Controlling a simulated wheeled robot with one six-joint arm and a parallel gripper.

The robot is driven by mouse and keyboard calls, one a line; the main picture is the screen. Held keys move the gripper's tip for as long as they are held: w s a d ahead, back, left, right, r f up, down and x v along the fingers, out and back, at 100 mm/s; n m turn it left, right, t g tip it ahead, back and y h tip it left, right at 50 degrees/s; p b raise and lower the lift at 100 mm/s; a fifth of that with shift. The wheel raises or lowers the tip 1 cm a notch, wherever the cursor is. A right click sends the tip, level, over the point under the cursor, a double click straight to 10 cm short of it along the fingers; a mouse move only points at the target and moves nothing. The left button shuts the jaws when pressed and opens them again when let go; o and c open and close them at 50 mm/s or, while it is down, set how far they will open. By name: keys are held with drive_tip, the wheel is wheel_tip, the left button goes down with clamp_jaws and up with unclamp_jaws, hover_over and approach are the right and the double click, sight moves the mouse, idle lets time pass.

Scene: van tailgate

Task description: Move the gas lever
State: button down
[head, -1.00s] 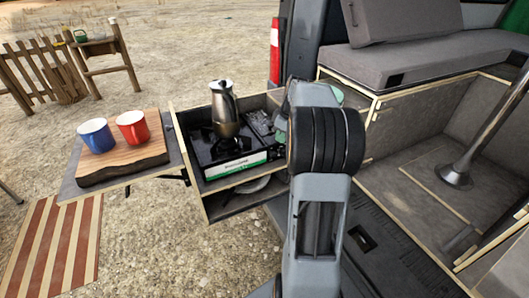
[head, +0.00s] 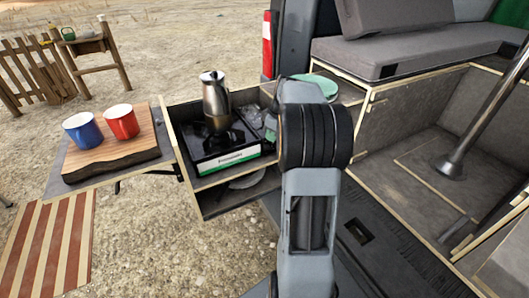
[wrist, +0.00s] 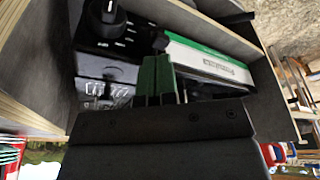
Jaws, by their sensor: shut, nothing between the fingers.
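The black camping stove (head: 205,152) with a green-and-white front label sits in the pulled-out drawer, a metal moka pot (head: 216,100) on its burner. In the wrist view the stove's black panel (wrist: 90,35) carries a round black knob (wrist: 105,14) at the upper left. A small dark part (wrist: 160,42) shows just beyond my fingertips; I cannot tell if it is the gas lever. My gripper (wrist: 158,75) is shut with its green fingers together, close to the stove front, right of and below the knob.
The drawer's wooden walls (wrist: 35,55) stand close around the gripper. A side board (head: 110,150) holds a blue mug (head: 82,130) and a red mug (head: 121,122). A plate (head: 246,179) lies on the lower shelf. A grey bench (head: 420,50) stands at right.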

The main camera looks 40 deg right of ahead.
sight(269, 146)
drive_tip(key=b+x, duration=0.1)
drive_tip(key=x, duration=0.2)
drive_tip(key=shift+f+b, duration=0.25)
drive_tip(key=shift+b, duration=0.15)
drive_tip(key=shift+b+x, duration=0.7)
drive_tip(key=shift+x, duration=0.25)
drive_tip(key=shift+s+r, duration=0.1)
drive_tip(key=s, duration=0.1)
drive_tip(key=s+d+r, duration=0.1)
drive_tip(key=shift+s+d, duration=0.35)
